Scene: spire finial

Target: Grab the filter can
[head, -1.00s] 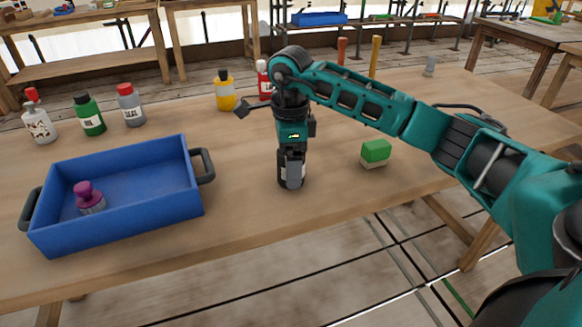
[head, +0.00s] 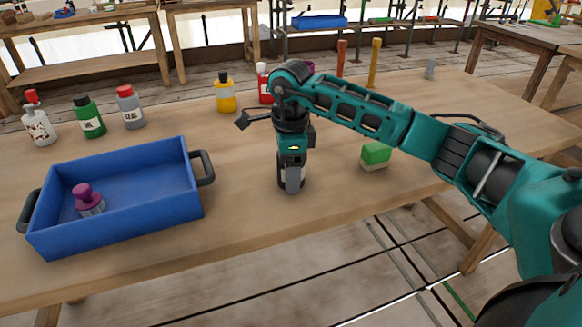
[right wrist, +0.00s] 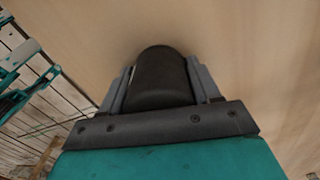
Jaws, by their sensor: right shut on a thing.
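The filter can (head: 283,184) is a dark cylinder with a pale label, standing upright at the middle of the wooden table near its front edge. My right gripper (head: 292,180) points straight down over it and is shut on it, with one grey finger covering part of its front. In the right wrist view the can (right wrist: 160,75) shows as a dark rounded shape between the two fingers. The can's lower end looks to be at the table top; I cannot tell whether it touches. My left gripper is not in view.
A blue tray (head: 122,225) with a purple-topped stamp-like object (head: 88,199) is at left. Several bottles, including a yellow one (head: 225,93), stand behind. A green-topped block (head: 375,156) lies right of the can. Two upright handles (head: 374,63) stand farther back.

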